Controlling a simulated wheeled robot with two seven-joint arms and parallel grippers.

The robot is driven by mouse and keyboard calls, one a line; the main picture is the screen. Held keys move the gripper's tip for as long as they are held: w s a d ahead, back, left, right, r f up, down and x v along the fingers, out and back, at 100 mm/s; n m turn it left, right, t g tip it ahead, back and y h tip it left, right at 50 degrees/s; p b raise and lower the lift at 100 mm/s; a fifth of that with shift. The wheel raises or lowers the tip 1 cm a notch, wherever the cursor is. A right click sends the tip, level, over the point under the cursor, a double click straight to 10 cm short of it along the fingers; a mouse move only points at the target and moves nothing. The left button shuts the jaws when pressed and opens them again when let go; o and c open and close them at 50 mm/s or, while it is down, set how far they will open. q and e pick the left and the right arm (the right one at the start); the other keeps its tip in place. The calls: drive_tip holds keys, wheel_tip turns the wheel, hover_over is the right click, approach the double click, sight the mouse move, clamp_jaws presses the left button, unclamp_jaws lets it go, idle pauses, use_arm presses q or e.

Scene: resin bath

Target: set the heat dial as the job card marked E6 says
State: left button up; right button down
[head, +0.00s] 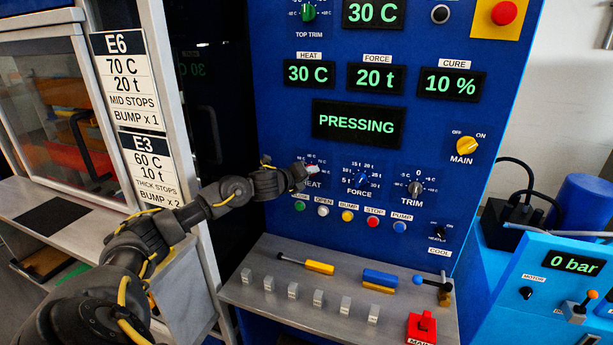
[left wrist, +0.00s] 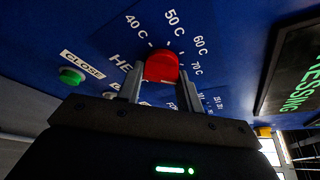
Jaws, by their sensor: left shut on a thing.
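The job card E6 (head: 125,80) on the left post reads 70 C, 20 t, mid stops, bump x 1. The heat dial (left wrist: 162,66) is a red knob in the left wrist view, with 40 C, 50 C, 60 C and 70 C printed around it. My left gripper (left wrist: 160,82) is shut on this knob, one finger on each side. In the head view my left gripper (head: 297,173) reaches the panel from the left and mostly hides the dial. I cannot tell where the knob points. The heat display (head: 311,73) reads 30 C. My right gripper is not in view.
Job card E3 (head: 152,165) hangs below E6. The force dial (head: 361,180) and trim dial (head: 415,188) are to the right. A row of buttons, including green CLOSE (left wrist: 71,75), lies below. The display (head: 358,124) reads PRESSING. A grey shelf (head: 240,292) juts out underneath.

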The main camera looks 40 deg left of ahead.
use_arm(q)
drive_tip(key=shift+f, duration=0.1)
idle(0.3)
drive_tip(key=o, duration=1)
drive_tip(key=shift+s, duration=0.1)
drive_tip(key=shift+b+v, duration=1.85)
drive_tip(key=shift+v, duration=3.55)
drive_tip(key=shift+d, duration=0.1)
